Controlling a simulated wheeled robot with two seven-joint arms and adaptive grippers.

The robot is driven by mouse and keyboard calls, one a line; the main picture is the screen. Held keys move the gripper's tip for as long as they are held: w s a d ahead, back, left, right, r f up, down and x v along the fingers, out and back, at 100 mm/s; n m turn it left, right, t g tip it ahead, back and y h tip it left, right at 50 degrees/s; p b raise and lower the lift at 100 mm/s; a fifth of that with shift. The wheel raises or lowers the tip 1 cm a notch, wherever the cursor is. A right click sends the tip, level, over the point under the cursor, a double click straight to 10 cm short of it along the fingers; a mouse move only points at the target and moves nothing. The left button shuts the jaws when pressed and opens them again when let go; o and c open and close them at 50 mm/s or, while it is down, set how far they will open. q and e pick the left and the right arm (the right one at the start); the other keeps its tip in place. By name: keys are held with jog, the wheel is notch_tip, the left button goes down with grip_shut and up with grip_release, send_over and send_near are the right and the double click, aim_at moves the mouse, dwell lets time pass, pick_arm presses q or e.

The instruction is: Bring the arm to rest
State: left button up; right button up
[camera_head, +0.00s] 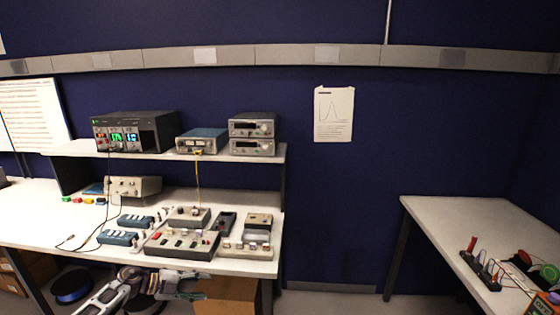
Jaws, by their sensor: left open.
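My left arm comes in at the bottom left of the head view, in front of the workbench (30,215). My left gripper (192,285) is open and points right, low by the front edge of the bench. I see nothing between its fingers. A cardboard box (230,297) lies behind and to the right of it, under the bench. My right gripper is not in view.
Instruments and control boxes (180,240) crowd the bench near its front edge, with more units on the shelf (220,155). A second table (470,220) at right holds a rack with plugs (483,268). The floor between the tables is clear.

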pick_arm(q)
notch_tip(320, 180, down, 18)
jog(key=s+a+n+t+y, duration=0.1)
jog(key=s+n+t+y, duration=0.2)
jog(key=n+t, duration=0.55)
jog(key=s+a+f+n+g+y, duration=0.1)
jog(key=s+a+f+n+y, duration=0.2)
jog(key=s+f, duration=0.45)
jog(key=s+f+n+g+y, duration=0.25)
jog(key=s+f+n, duration=0.25)
jog(key=f, duration=0.5)
jog(key=s+f+n+g+y, duration=0.2)
jog(key=s+f, duration=0.5)
jog(key=s, duration=0.4)
jog(key=s+f+n+g+y, duration=0.1)
jog(key=s+f+n+g, duration=0.1)
jog(key=s+f, duration=0.65)
jog(key=s+d+f+n+g, duration=0.1)
jog(key=s+d+g, duration=0.1)
jog(key=s, duration=0.9)
jog(key=s+d+f+n+g, duration=0.1)
jog(key=s+d+g, duration=0.2)
jog(key=s, duration=0.9)
jog(key=shift+d+f, duration=0.25)
jog(key=shift+f, duration=0.1)
